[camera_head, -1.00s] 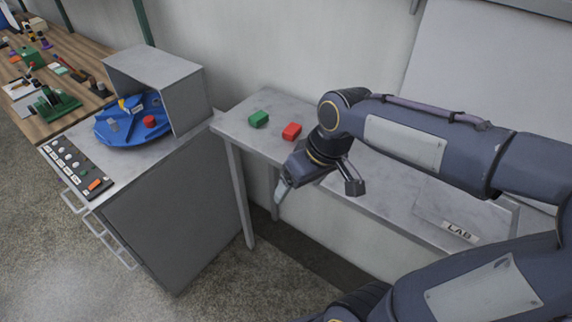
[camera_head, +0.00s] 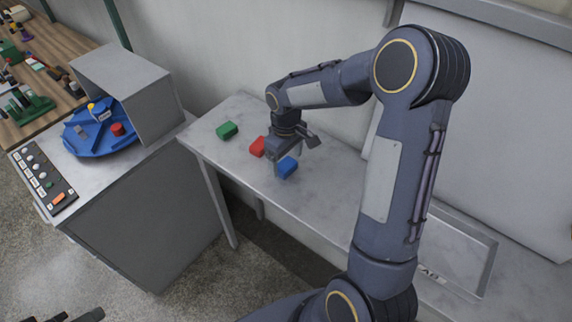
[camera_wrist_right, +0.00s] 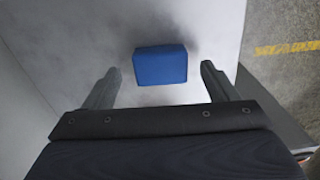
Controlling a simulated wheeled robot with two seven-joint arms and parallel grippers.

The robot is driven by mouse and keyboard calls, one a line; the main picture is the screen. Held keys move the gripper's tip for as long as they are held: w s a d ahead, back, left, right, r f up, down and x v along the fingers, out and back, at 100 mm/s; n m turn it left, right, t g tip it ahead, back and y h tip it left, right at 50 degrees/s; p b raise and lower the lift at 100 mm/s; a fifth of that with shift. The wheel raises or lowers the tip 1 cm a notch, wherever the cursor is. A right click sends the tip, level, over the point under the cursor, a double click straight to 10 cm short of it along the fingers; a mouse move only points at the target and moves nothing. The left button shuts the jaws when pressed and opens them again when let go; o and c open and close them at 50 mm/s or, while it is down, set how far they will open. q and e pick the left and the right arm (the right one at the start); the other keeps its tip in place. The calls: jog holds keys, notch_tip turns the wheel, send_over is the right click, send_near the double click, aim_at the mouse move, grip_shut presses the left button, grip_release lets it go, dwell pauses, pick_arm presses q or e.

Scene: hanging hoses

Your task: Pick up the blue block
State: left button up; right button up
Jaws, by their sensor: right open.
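The blue block (camera_head: 287,167) lies on the grey table, to the right of the red block. In the right wrist view the blue block (camera_wrist_right: 160,65) shows upper centre, between the lines of the two fingers, with a gap on each side. My right gripper (camera_head: 277,168) is open and empty, pointing down just above and beside the blue block. In the wrist view the right gripper (camera_wrist_right: 160,80) has its fingers wide apart. Dark parts at the bottom left edge (camera_head: 75,316) look like my left gripper, mostly cut off, so its jaws cannot be read.
A red block (camera_head: 257,146) lies close to the right gripper, and a green block (camera_head: 227,130) farther left on the table (camera_head: 225,165). A grey tray (camera_head: 465,250) is at the right end. A cabinet with a blue turntable (camera_head: 85,143) stands left. A wall runs behind.

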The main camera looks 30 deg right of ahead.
jog(key=shift+f, duration=0.6)
jog(key=c, duration=1.1)
jog(key=shift+r, duration=0.1)
